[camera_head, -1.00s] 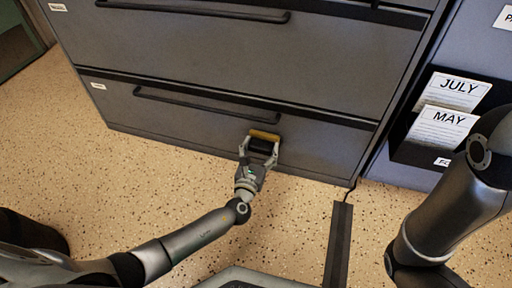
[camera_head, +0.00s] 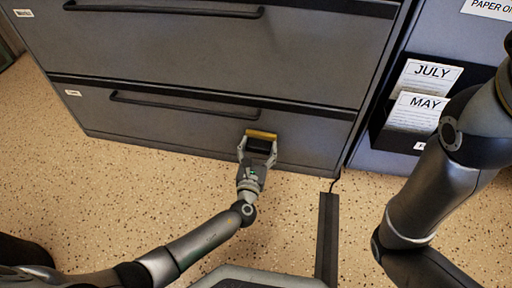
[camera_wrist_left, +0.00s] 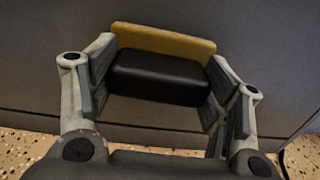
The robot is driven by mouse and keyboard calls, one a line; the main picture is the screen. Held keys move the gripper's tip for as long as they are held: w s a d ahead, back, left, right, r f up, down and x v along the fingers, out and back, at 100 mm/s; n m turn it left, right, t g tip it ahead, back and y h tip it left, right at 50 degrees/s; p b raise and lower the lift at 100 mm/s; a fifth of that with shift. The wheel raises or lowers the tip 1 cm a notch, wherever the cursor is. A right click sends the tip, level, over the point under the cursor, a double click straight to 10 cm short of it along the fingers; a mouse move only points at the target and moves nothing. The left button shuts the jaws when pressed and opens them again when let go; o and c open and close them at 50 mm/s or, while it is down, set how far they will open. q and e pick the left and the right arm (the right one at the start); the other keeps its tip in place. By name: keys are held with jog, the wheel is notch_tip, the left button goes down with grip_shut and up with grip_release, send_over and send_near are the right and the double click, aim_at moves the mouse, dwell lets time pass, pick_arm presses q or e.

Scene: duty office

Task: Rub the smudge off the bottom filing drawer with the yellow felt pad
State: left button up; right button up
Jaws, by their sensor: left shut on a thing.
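The bottom filing drawer (camera_head: 190,122) is a dark grey front with a long black bar handle (camera_head: 180,109), and it is closed. My left gripper (camera_head: 258,146) is shut on the black block of the yellow felt pad (camera_head: 262,134), low at the right part of this drawer. In the left wrist view the black block sits between the two fingers and the yellow felt (camera_wrist_left: 165,40) faces the drawer front (camera_wrist_left: 270,60). I cannot tell whether the felt touches the drawer. No smudge can be made out. My right arm shows at the right; its gripper is out of view.
A upper drawer (camera_head: 200,45) with a bar handle is above. A black holder (camera_head: 391,139) with JULY and MAY cards is on the grey panel at right. A dark strip (camera_head: 328,235) and a cable lie on the speckled floor (camera_head: 100,190).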

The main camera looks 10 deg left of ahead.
aim_at(248, 150)
pick_arm(q)
jog(key=shift+s+d+r, duration=0.1)
jog(key=shift+d+r, duration=0.05)
jog(key=shift+d, duration=1)
jog(key=shift+s+a+f, duration=0.1)
jog(key=shift+a+f, duration=0.05)
jog(key=shift+a, duration=0.4)
jog(key=shift+s+a+f, duration=0.1)
jog(key=shift+a, duration=0.45)
jog(key=shift+a+r, duration=0.1)
jog(key=shift+a, duration=0.25)
jog(key=shift+w+a+r, duration=0.1)
jog(key=shift+w+a, duration=0.1)
jog(key=shift+a, duration=1)
jog(key=shift+w+a, duration=0.2)
jog(key=shift+a, duration=1.2)
jog(key=shift+w+a, duration=0.15)
jog(key=shift+a, duration=1.2)
jog(key=s+p, duration=0.1)
jog(key=s, duration=0.5)
jog(key=shift+p, duration=0.3)
jog(key=shift+s, duration=0.1)
